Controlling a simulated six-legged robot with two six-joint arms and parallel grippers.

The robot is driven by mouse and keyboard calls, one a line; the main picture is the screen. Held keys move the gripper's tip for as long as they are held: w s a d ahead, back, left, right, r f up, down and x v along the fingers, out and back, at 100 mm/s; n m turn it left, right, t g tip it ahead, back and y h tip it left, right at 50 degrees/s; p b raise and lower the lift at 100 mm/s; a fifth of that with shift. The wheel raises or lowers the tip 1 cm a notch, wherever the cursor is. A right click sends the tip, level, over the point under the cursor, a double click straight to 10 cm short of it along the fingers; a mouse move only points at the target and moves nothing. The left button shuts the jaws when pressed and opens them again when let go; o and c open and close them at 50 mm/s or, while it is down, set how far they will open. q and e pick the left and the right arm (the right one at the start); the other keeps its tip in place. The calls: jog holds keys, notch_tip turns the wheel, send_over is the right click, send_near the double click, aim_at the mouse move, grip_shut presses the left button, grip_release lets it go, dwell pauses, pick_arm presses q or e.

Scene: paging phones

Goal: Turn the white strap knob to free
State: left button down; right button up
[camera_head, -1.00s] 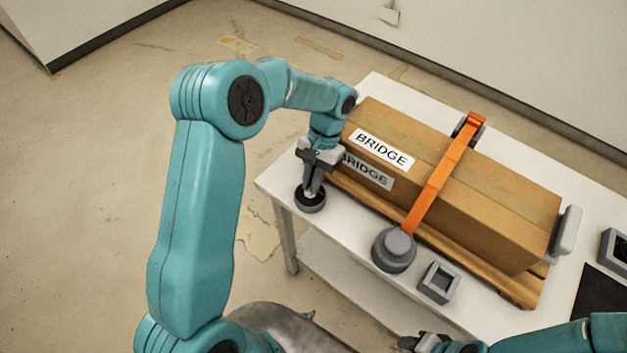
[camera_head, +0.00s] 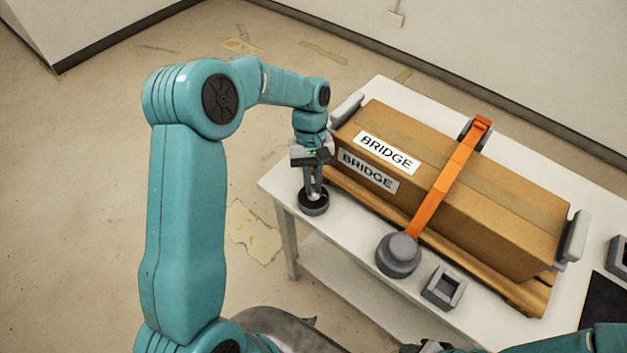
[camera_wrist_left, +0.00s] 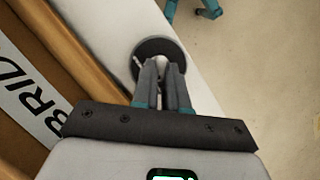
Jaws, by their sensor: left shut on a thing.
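The white knob (camera_wrist_left: 159,62) shows in the left wrist view as a small pale piece on a dark round base (camera_wrist_left: 148,46). In the head view that base (camera_head: 313,207) sits at the table's near left corner, and the knob is mostly hidden by the fingers. My left gripper (camera_head: 313,190) points down at it and is shut on the knob; its fingers (camera_wrist_left: 163,72) also show in the left wrist view. An orange strap (camera_head: 445,185) crosses the box to a grey round piece (camera_head: 398,254). My right gripper (camera_head: 432,347) is barely in view at the bottom edge.
A brown box (camera_head: 490,193) labelled BRIDGE lies on a wooden pallet (camera_head: 375,215) on the white table (camera_head: 279,189). Grey end pieces (camera_head: 575,236) stand at its ends. A grey square holder (camera_head: 443,288) and a black mat (camera_head: 606,303) lie to the right.

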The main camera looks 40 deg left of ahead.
dwell(0.5)
pick_arm(q)
jog(key=c, duration=1.2)
grip_release()
jog(key=shift+o, duration=0.2)
jog(key=p+v, duration=0.1)
jog(key=v, duration=1.5)
jog(key=shift+r, duration=0.25)
jog(key=shift+s, duration=0.2)
